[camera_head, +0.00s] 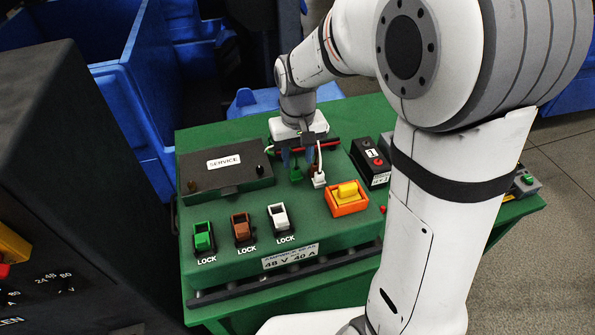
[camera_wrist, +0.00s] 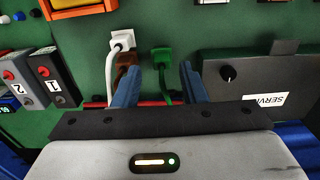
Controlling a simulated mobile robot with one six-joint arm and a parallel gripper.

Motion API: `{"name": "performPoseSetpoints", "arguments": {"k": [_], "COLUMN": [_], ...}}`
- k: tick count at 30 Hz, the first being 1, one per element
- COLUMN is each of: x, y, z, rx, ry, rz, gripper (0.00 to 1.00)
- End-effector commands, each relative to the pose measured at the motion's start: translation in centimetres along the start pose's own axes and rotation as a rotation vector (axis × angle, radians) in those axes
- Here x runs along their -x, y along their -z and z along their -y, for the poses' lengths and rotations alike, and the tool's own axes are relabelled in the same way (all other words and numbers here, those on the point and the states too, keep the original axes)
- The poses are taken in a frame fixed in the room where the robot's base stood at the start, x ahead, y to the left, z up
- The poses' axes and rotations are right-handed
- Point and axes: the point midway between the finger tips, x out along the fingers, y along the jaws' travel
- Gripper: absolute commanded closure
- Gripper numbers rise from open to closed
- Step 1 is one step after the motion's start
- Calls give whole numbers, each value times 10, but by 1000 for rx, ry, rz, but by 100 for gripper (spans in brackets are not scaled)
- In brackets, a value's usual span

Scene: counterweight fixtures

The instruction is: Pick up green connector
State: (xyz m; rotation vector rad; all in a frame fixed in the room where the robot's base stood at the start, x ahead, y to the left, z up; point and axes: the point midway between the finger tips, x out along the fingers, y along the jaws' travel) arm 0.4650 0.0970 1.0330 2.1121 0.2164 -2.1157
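The green connector (camera_wrist: 162,57) sits on the green panel with a green cable running from it toward my gripper. In the head view the green connector (camera_head: 296,174) is small, just below my gripper. My gripper (camera_wrist: 160,67) is open, its two blue fingers on either side of the green connector's line, with visible gaps to both. It also shows in the head view (camera_head: 298,161), pointing down at the panel. I cannot tell how far the fingertips are above the panel.
A white connector (camera_wrist: 123,40) and a brown connector (camera_wrist: 126,60) sit close beside the left finger, which partly hides the brown one. The dark SERVICE cover (camera_head: 224,165) lies left. An orange-framed yellow switch (camera_head: 346,197) and numbered boxes (camera_head: 371,160) stand right. Green, brown and white LOCK switches (camera_head: 241,228) line the front.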

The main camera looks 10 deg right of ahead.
Motion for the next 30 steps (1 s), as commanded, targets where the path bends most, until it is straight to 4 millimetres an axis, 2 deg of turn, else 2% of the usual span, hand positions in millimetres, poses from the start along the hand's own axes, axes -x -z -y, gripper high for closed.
{"name": "performPoseSetpoints", "arguments": {"k": [13,21,28,30], "x": [-55,-58,-57,-57], "y": [7,7,7,7], "z": [1,1,1,1], "rx": [-2,-2,-3,-3], "ry": [0,0,0,0], "rz": [1,-1,-2,-2], "gripper": [62,62,81,82]}}
